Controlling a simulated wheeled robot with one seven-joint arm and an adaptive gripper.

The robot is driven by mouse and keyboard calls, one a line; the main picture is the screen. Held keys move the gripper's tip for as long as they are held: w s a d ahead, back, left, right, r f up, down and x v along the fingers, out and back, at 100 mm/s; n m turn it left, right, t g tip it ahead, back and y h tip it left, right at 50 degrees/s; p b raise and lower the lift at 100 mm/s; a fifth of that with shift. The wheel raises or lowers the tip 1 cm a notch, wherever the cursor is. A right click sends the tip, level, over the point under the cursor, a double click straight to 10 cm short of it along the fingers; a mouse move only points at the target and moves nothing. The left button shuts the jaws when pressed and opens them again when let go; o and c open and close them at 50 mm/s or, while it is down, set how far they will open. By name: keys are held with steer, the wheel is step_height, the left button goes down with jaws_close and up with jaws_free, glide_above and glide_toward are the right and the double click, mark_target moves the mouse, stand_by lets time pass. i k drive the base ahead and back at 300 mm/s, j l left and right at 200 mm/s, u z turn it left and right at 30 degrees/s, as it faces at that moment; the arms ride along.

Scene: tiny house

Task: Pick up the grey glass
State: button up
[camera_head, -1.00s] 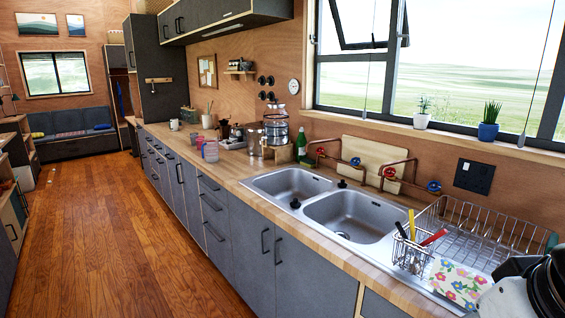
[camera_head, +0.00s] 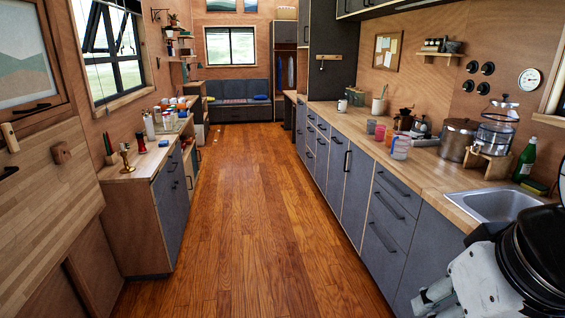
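On the right-hand counter stands a group of small cups. A clear greyish glass (camera_head: 400,148) with a bluish tint is the nearest of them, close to the counter's front edge. A red cup (camera_head: 380,132) and a pinkish cup (camera_head: 371,126) stand just behind it. The glass is too small to tell its exact colour or whether it is the grey one. My arm shows at the lower right, with what looks like part of my gripper (camera_head: 436,298) low in front of the drawers, well short of the cups. Its opening cannot be made out.
A sink (camera_head: 494,204) lies at the right, with a green bottle (camera_head: 525,160), a steel pot (camera_head: 458,140) and a glass dispenser (camera_head: 497,127) behind. A low cabinet (camera_head: 148,205) with bottles stands left. The wooden floor (camera_head: 238,215) between is clear.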

mark_target(372, 124)
steer(key=i+u, duration=0.35)
steer(key=i, duration=1.35)
steer(key=i+z, duration=0.15)
steer(key=i, duration=0.3)
steer(key=i+j+z, duration=0.15)
steer(key=i, duration=0.3)
steer(key=i+j+z, duration=0.15)
steer(key=i, duration=0.25)
steer(key=i+j+z, duration=0.1)
steer(key=i+j, duration=0.2)
steer(key=i, duration=0.15)
steer(key=i+j+z, duration=0.75)
steer(key=i, duration=0.15)
